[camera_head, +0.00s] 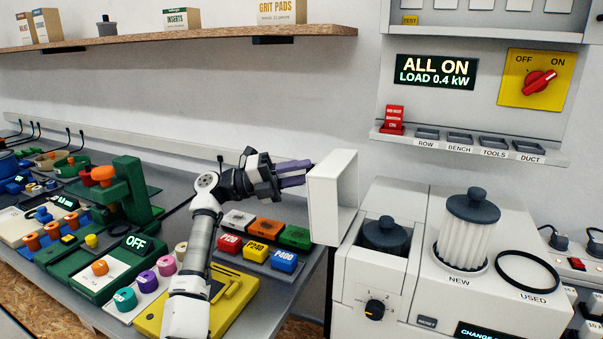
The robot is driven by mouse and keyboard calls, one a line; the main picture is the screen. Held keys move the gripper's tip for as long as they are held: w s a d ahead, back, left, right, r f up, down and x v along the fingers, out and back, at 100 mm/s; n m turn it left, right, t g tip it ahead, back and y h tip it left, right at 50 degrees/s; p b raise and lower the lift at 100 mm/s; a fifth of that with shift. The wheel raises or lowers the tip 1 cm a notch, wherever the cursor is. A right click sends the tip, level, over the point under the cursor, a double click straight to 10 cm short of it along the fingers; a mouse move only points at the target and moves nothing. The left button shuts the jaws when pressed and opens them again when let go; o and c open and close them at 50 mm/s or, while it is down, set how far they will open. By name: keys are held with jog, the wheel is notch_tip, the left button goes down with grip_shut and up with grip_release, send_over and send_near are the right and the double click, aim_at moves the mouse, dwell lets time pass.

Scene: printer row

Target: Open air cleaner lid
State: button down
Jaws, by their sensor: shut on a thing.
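The air cleaner (392,281) is a white cabinet at the right. Its lid (324,203), a white box-like cover with a hollow side facing right, stands upright at the left of the open compartment. Inside that opening a dark-capped filter (385,235) shows. My gripper (307,172), with purple fingers, comes from the left and is shut at the lid's left side. The fingertips are partly hidden against the lid, so the exact grip point does not show.
A white filter (464,232) marked NEW and a black ring (527,271) marked USED sit on the cabinet top, right of the opening. Coloured blocks (257,252) and a green machine (132,195) crowd the bench at left. A shelf (150,44) runs above.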

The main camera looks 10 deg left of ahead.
jog(key=shift+r, duration=0.1)
jog(key=c, duration=1.1)
grip_release()
jog(key=shift+c, duration=0.2)
jog(key=b+v, duration=0.3)
jog(key=v, duration=1)
jog(key=shift+a, duration=0.4)
jog(key=shift+s+f, duration=0.2)
